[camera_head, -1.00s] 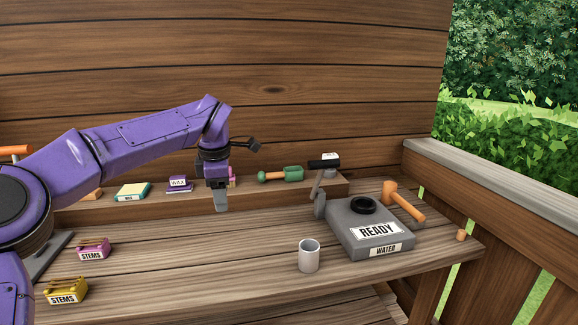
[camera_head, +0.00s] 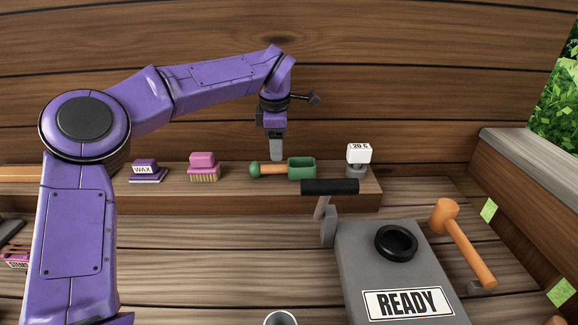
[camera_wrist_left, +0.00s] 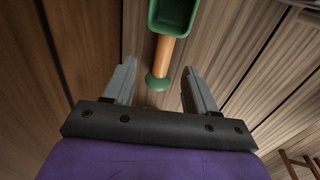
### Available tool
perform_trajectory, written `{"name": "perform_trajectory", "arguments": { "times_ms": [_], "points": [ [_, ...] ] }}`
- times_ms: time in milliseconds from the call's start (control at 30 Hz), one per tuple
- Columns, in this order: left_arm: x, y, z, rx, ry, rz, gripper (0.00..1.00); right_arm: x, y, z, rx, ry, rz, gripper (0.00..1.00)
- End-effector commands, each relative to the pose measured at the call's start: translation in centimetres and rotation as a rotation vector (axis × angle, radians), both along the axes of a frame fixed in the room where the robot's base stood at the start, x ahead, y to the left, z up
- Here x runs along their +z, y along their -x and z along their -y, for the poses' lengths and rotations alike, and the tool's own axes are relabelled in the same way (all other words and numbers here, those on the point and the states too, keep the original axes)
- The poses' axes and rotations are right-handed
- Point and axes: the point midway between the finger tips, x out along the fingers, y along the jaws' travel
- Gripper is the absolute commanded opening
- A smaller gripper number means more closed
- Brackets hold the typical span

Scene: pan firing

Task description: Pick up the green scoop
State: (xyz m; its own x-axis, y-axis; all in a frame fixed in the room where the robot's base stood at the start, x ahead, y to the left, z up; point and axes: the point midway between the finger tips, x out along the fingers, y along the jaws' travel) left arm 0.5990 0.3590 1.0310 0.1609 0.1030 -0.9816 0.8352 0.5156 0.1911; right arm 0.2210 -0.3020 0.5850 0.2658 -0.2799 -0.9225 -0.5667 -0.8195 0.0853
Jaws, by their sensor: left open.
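The green scoop (camera_head: 301,168) lies on the raised shelf at the back of the bench, with its orange handle to the left and its green cup to the right. My left gripper (camera_head: 277,153) hangs fingers down just above the scoop's handle and is empty. In the left wrist view my left gripper (camera_wrist_left: 155,88) has its two fingers apart. The scoop (camera_wrist_left: 172,14) shows beyond them there, its handle and green end knob lined up between the fingertips. My right gripper is in neither view.
On the shelf (camera_head: 250,202) a pink brush (camera_head: 203,167) and a purple wax block (camera_head: 146,170) stand left of the scoop, and a white-topped item (camera_head: 359,158) stands right. A grey READY box (camera_head: 360,260) with a black-handled lever (camera_head: 330,187) is in front. An orange mallet (camera_head: 462,240) lies right.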

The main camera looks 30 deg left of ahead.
Motion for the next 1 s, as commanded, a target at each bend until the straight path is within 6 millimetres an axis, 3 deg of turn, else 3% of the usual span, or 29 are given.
{"name": "perform_trajectory", "arguments": {
  "times_ms": [433, 700, 733, 900, 1000],
  "points": [
    [-6.8, -0.2, -1.4, -0.001, 0.001, -0.003, 0.57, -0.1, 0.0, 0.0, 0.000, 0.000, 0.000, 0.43],
    [-7.6, -0.4, -1.5, 0.001, 0.002, 0.000, 0.57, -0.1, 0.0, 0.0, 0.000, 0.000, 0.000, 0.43],
    [-7.6, -0.4, -1.5, 0.001, 0.002, 0.000, 0.54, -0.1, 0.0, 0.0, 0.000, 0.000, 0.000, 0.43],
    [-7.5, -0.4, -1.5, 0.001, 0.001, 0.001, 0.00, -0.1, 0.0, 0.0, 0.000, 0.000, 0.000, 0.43],
    [-7.5, -0.4, -1.5, 0.000, 0.001, 0.001, 0.00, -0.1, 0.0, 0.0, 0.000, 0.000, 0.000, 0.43]
  ]
}}
